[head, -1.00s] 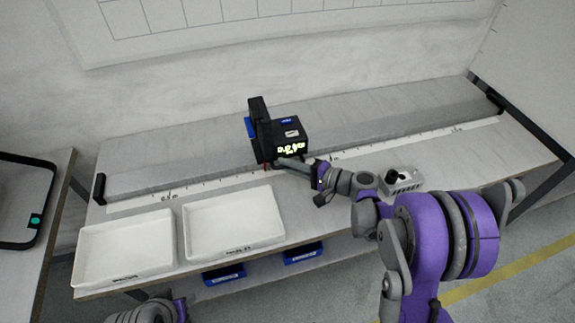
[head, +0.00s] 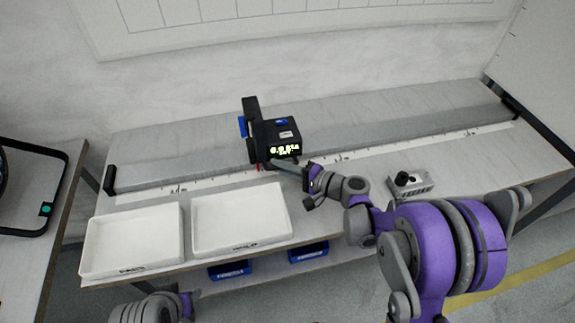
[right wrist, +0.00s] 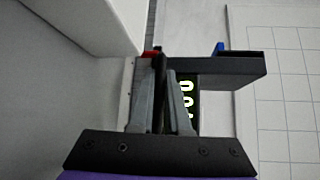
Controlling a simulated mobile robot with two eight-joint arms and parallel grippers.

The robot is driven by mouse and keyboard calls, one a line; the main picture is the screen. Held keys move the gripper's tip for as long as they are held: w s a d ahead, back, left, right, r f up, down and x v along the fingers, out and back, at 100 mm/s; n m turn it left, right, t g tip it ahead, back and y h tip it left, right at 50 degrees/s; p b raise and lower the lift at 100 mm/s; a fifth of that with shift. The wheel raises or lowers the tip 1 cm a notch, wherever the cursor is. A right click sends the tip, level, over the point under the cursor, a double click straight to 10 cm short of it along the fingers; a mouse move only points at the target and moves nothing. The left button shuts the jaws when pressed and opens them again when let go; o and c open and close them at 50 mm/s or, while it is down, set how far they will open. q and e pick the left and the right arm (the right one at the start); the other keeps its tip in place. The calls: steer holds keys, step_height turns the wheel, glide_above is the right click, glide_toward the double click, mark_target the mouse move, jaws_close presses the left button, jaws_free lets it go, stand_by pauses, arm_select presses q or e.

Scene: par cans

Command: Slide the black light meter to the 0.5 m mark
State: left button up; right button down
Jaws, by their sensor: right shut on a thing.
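The black light meter (head: 280,140) stands on the long grey rail, left of the rail's middle, with lit yellow digits on its front. A small red pointer is at its foot, over the white scale strip (head: 215,182). A printed label (head: 178,189) on the strip lies well to the left of the pointer; its text is too small to read surely. My right gripper (head: 284,163) is at the meter's lower front. In the right wrist view, its fingers (right wrist: 153,90) are shut on a thin black part of the meter (right wrist: 235,63). My left gripper is out of view.
Two white trays (head: 101,245) (head: 211,248) lie on the bench in front of the rail. A small grey box with a black knob (head: 412,184) is at the right. Black end stops (head: 109,180) (head: 511,107) close the rail. The rail left of the meter is clear.

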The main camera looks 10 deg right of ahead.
steer(key=c, duration=0.9)
jaws_free()
steer(key=v, duration=1.1)
steer(key=shift+f, duration=0.1)
